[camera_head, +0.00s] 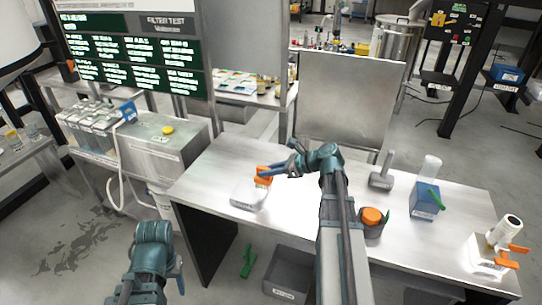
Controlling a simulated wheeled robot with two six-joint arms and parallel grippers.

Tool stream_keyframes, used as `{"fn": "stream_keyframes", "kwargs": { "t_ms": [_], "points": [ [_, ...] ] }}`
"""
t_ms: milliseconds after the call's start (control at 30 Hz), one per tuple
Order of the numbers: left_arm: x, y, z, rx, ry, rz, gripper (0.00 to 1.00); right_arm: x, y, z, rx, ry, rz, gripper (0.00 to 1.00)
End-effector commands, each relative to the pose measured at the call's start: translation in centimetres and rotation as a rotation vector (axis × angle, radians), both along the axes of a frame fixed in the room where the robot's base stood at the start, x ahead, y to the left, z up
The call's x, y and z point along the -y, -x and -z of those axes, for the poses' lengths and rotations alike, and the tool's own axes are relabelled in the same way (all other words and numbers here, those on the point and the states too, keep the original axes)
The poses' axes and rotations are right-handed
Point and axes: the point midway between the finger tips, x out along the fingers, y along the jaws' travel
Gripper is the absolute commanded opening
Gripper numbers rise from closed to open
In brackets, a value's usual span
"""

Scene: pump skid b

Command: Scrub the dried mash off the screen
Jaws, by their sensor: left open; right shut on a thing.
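My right gripper (272,168) is over the left part of the steel bench and points left. It is shut on a small orange-topped tool (262,182) with a pale lower part. A pale grey slab-like block (247,195) lies on the bench just under and left of the tool; whether they touch is unclear. I cannot tell for sure which thing is the screen, and no dried mash can be made out. My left gripper (179,276) is low at the lower left, off the bench, open, with its fingers mostly hidden.
The bench (300,195) also holds a dark cup with an orange lid (372,217), a grey handled block (383,178), a blue box (426,203) and a white roll (506,231). An upright metal panel (350,95) stands behind. A grey bin (289,273) and green tool (248,262) are below.

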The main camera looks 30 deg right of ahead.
Motion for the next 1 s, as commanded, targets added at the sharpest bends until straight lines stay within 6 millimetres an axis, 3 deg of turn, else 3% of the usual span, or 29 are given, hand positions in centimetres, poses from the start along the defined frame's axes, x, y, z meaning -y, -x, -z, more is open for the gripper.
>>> {"fn": "stream_keyframes", "kwargs": {
  "t_ms": [33, 300, 1000],
  "points": [
    [0.0, 0.0, -1.0, 0.000, 0.000, 0.000, 0.57, -0.1, -0.1, -1.0, 0.000, -0.001, -0.001, 0.00],
    [0.0, 0.0, -3.1, 0.000, 0.000, 0.000, 0.57, -0.4, -0.3, -3.1, 0.001, -0.001, -0.004, 0.00],
    [0.0, 0.0, -3.1, 0.000, 0.000, 0.000, 0.57, -0.5, -0.3, -3.1, 0.001, -0.001, -0.004, 0.00]
  ]
}}
